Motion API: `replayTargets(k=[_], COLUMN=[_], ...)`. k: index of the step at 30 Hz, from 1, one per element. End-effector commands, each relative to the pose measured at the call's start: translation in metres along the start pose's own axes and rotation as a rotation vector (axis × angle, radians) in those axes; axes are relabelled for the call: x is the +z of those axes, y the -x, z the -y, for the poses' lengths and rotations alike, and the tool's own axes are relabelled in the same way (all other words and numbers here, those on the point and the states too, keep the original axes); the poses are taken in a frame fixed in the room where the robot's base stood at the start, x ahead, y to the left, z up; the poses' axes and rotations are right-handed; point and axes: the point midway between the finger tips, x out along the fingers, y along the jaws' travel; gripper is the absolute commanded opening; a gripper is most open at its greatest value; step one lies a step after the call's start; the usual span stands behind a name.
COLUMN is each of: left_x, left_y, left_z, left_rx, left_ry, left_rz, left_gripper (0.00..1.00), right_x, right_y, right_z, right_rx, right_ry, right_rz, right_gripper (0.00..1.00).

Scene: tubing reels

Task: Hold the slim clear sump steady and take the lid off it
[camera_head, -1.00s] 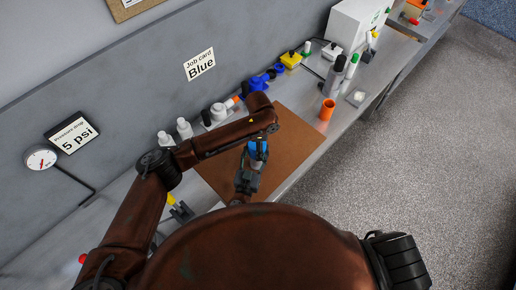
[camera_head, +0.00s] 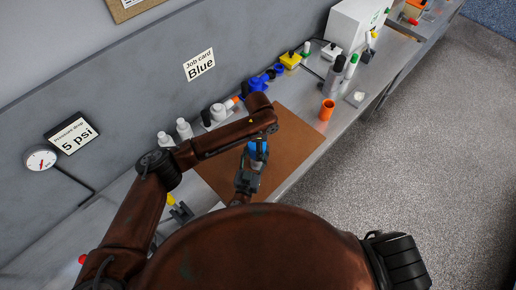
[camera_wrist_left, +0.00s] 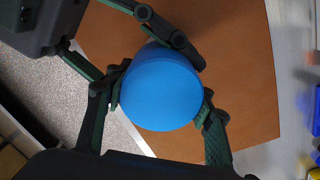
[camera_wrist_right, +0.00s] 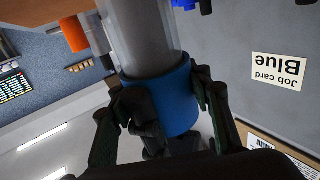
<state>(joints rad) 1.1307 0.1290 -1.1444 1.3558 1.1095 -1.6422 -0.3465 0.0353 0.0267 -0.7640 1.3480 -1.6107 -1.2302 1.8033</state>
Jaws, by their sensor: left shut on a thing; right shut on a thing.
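The slim clear sump (camera_wrist_right: 140,40) stands over the brown mat, with its blue lid (camera_wrist_left: 160,90) on top. The lid also shows in the head view (camera_head: 258,147). My left gripper (camera_wrist_left: 162,100) reaches down from above, its fingers shut on opposite sides of the lid. My right gripper (camera_head: 247,178) comes in from the side and is shut on the sump. In the right wrist view, which is upside down, its fingers sit close to the lid's edge, and the exact contact is hard to see. No gap shows between lid and sump.
The brown mat (camera_head: 290,130) is bare around the sump. White bottles (camera_head: 184,128) and blue parts (camera_head: 258,83) line the wall side. A "Job card Blue" (camera_head: 199,65) hangs on the wall.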

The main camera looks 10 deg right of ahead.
Motion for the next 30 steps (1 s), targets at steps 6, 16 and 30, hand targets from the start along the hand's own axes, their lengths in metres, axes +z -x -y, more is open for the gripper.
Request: replayTargets(k=[6, 16, 30], left_x=[0.009, 0.005, 0.003], left_y=[-0.005, -0.003, 0.021], left_z=[-0.002, -0.001, 0.000], left_rx=[0.015, 0.009, 0.003], left_ry=[0.007, 0.003, 0.002], left_rz=[0.020, 0.014, 0.009], left_gripper=[0.20, 0.67, 0.67], right_x=[0.005, 0.005, 0.005], right_y=[-0.005, -0.004, -0.002], right_z=[-0.010, -0.008, -0.004], right_rx=[0.020, 0.016, 0.008], right_ry=[0.006, 0.006, 0.004], right_rz=[0.007, 0.008, 0.009], right_gripper=[0.00, 0.00, 0.00])
